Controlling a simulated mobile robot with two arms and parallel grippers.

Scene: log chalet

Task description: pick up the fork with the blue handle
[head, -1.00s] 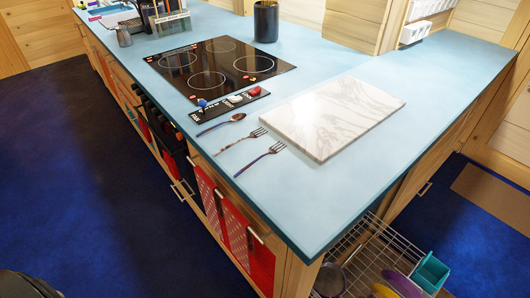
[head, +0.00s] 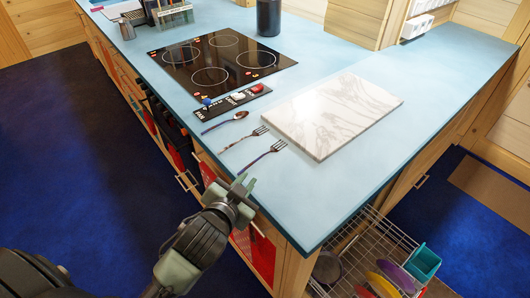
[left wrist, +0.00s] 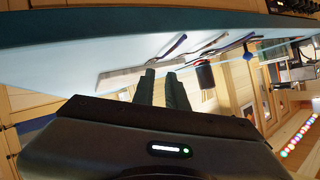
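The fork with the blue handle (head: 262,160) lies on the light blue countertop (head: 330,190), beside the marble board. It also shows in the left wrist view (left wrist: 172,43). A second fork with a brownish handle (head: 245,139) and a spoon (head: 225,122) lie farther back, roughly parallel to it. My left gripper (head: 241,188) is at the counter's front edge, a little short of the blue-handled fork and apart from it. In the left wrist view its two fingers (left wrist: 161,90) are apart with nothing between them. My right gripper is not in view.
The marble board (head: 332,113) lies right of the forks. A black cooktop (head: 218,62) with a strip of knobs is behind the spoon. A wire rack (head: 350,255) with dishes stands below the counter's near corner. The counter's front stretch is clear.

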